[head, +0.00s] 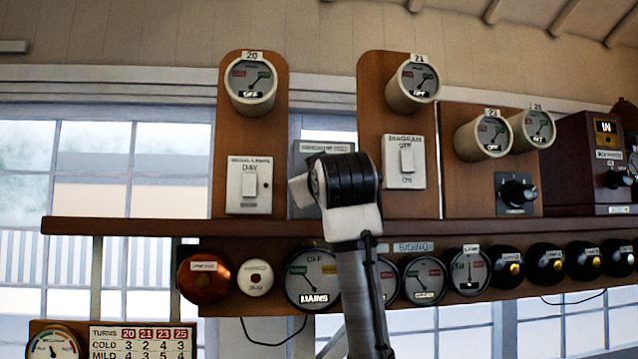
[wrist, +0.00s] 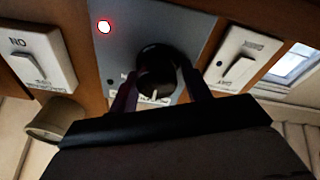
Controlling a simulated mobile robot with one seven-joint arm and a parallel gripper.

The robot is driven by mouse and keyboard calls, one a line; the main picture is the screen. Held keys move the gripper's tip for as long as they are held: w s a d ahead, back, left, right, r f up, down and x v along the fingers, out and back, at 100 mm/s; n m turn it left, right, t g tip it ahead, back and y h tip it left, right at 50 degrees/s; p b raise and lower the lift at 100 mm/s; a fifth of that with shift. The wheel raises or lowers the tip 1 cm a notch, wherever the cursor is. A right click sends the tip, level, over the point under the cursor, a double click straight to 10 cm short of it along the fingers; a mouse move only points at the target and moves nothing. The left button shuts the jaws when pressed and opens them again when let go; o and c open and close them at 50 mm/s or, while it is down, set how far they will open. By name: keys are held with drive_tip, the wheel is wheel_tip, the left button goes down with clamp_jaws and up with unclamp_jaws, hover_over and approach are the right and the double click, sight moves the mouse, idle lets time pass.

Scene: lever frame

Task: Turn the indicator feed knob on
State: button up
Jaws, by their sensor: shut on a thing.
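The black indicator feed knob (wrist: 156,66) sits on a grey plate (wrist: 165,20) in the wrist view, which shows the panel upside down. My gripper (wrist: 157,88) has one finger on each side of the knob and is shut on it. A small white mark shows on the knob's rim, near the plate's partly hidden lettering. A red light (wrist: 104,26) glows on the plate. In the head view the grey plate (head: 318,149) shows behind my arm; my wrist hides the knob and the fingers.
White rocker switches stand on both sides, the left (head: 249,185) and the right (head: 404,161), close to my gripper. A wooden shelf (head: 140,227) runs below, with several round dials under it. Another black knob (head: 517,192) is farther right.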

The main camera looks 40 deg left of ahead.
drive_tip(key=shift+w+d, duration=0.15)
drive_tip(key=shift+w, duration=0.1)
drive_tip(key=shift+c, duration=0.9)
drive_tip(key=shift+f, duration=0.15)
